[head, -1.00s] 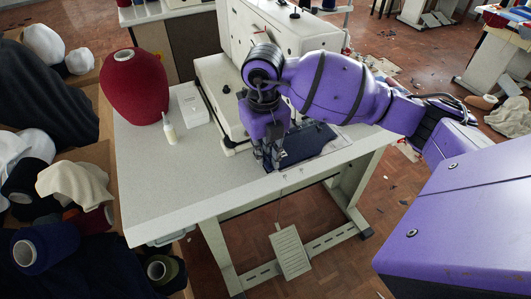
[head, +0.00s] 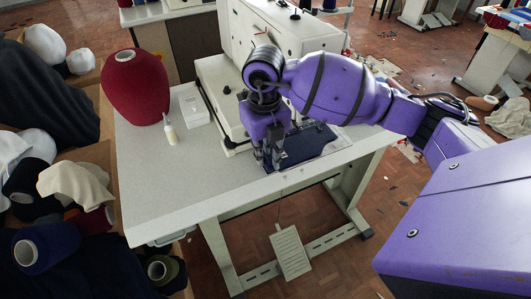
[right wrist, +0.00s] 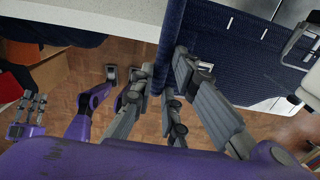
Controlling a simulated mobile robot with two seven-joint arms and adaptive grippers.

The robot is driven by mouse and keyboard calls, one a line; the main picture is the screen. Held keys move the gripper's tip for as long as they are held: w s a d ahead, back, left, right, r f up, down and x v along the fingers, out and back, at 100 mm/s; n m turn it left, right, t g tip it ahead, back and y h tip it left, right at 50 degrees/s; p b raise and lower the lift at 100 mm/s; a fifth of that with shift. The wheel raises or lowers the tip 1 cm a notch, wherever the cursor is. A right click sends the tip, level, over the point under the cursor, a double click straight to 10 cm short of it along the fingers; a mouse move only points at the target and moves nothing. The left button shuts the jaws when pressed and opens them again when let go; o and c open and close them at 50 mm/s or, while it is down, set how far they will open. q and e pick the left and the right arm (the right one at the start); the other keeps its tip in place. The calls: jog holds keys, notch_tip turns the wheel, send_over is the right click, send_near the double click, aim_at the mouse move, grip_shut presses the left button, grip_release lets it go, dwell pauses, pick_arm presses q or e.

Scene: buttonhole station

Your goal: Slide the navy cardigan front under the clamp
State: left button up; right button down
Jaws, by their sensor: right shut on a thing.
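The navy cardigan front (head: 312,145) lies flat on the sewing table's right part, beside the machine's base. It fills the upper middle of the right wrist view (right wrist: 225,45), with a fold hanging at its edge. My right gripper (head: 270,165) points down at the cloth's near left edge. In the right wrist view its fingers (right wrist: 160,82) are shut on that edge. A metal part (right wrist: 300,42) by the cloth may belong to the clamp; my arm hides that area in the head view. My left gripper (right wrist: 30,105) shows small at the left of the right wrist view, fingers apart and empty.
The white machine (head: 225,85) stands behind the cloth. A red yarn cone (head: 135,90), a small bottle (head: 170,133) and a white box (head: 194,105) stand on the table's left. The table's front left (head: 170,185) is clear. A pedal (head: 290,250) is below.

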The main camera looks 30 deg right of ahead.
pick_arm(q)
jog(key=shift+w+r, duration=0.25)
jog(key=shift+w, duration=0.15)
jog(key=shift+s, duration=0.15)
pick_arm(e)
jog(key=shift+f, duration=0.1)
jog(key=c, duration=1.6)
grip_release()
jog(key=shift+c, duration=0.2)
jog(key=shift+r, duration=0.25)
pick_arm(q)
jog(key=shift+f, duration=0.1)
pick_arm(e)
notch_tip(320, 180, up, 12)
jog(key=shift+f, duration=0.2)
